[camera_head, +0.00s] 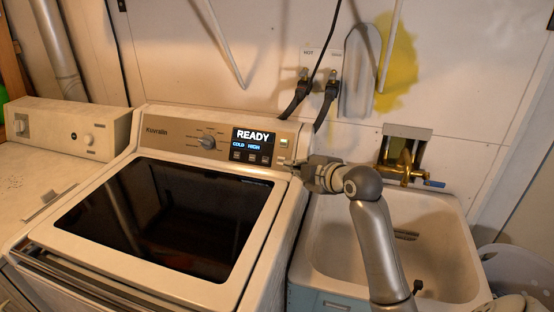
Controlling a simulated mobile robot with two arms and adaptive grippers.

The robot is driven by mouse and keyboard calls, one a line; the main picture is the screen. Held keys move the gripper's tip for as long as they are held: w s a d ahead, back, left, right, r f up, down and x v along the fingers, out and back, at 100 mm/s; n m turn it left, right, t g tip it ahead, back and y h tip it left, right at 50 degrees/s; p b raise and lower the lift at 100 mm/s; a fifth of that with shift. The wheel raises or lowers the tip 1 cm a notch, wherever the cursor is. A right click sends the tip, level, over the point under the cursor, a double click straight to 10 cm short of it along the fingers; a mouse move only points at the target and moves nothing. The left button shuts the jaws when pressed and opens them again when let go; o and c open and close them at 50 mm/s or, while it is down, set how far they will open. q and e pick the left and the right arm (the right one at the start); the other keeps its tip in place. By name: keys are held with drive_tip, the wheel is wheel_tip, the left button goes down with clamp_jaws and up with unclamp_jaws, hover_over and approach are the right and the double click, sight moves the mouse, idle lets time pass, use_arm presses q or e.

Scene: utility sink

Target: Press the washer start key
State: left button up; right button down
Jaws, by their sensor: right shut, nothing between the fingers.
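The washer (262,222) has a dark glass lid and a control panel at its back. The panel's display (253,140) reads "READY" with "COLD" and "HIGH" below, above a row of small keys (250,156). A small lit key (284,143) sits at the panel's right end. My right gripper (284,163) is shut and empty, with its tips just below that key at the panel's right end. I cannot tell whether the tips touch the panel. My left gripper is not in view.
A utility sink (455,215) with a brass faucet (405,172) stands right of the washer. A second white machine (60,150) stands at the left. Hoses (325,100) run up the wall behind the panel. A light basket (515,265) is at the lower right.

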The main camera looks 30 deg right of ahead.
drive_tip(key=p, duration=0.2)
approach(279, 161)
drive_tip(key=w+a, duration=0.4)
drive_tip(key=shift+w+a+r, duration=0.15)
drive_tip(key=shift+a+r, duration=0.1)
drive_tip(key=shift+r, duration=0.1)
drive_tip(key=shift+w+d+f+p, duration=0.4)
drive_tip(key=shift+w+d+f, duration=0.15)
drive_tip(key=shift+d, duration=0.15)
drive_tip(key=shift+w+d+f, duration=0.45)
drive_tip(key=shift+d, duration=0.15)
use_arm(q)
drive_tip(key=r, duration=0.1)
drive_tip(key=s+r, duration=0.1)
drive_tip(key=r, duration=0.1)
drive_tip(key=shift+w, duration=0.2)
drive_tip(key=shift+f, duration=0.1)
use_arm(e)
drive_tip(key=shift+w+d+f, duration=0.1)
